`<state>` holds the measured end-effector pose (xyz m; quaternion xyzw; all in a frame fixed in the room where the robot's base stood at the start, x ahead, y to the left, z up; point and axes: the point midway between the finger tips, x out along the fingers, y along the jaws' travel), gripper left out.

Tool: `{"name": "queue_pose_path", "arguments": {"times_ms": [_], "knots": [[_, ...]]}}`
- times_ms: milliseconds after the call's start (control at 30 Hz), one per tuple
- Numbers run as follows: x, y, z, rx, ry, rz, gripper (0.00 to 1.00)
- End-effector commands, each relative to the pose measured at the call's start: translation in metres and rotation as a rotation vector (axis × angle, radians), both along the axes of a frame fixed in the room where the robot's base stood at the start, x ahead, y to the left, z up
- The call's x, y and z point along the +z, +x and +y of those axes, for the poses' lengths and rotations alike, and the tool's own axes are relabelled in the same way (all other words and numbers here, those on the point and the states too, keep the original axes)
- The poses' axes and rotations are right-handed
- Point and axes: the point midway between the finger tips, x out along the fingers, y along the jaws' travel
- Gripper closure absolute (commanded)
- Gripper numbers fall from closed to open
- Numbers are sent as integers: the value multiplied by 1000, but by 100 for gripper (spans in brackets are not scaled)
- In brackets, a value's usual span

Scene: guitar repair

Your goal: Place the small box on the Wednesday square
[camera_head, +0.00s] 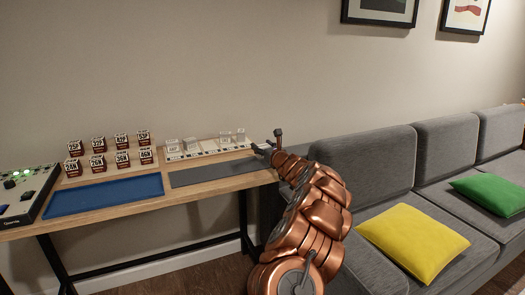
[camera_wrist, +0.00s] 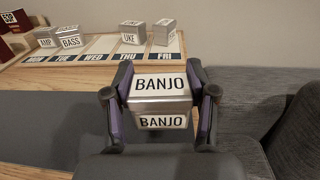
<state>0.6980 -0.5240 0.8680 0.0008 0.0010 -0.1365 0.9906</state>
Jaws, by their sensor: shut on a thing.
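A small silvery-white box marked BANJO (camera_wrist: 160,106) is between the two fingers of my gripper (camera_wrist: 160,84) in the wrist view. My gripper is shut on its sides. In the head view my gripper (camera_head: 264,148) is past the right end of the day board (camera_head: 208,149); the held box cannot be made out there. The board has MON to FRI labels along its front edge. The Wednesday square (camera_wrist: 98,46) is bare and lies ahead and to the left of the held box in the wrist view.
On the board, AMP (camera_wrist: 45,38) and BASS (camera_wrist: 70,38) boxes stand at the left, and a UKE box (camera_wrist: 132,33) and another box (camera_wrist: 165,31) at the right. A grey mat (camera_head: 215,171) and blue tray (camera_head: 105,193) lie in front. A grey sofa (camera_head: 365,160) stands right.

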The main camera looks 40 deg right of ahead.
Motion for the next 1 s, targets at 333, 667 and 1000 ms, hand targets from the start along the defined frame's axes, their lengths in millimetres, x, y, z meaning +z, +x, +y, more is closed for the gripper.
{"name": "queue_pose_path", "arguments": {"times_ms": [333, 667, 1000], "knots": [[-15, 0, 1, 0, -2, -2, 80], [-19, 0, 0, 0, -2, -2, 37], [-19, 0, 0, 0, -2, -2, 18]]}}
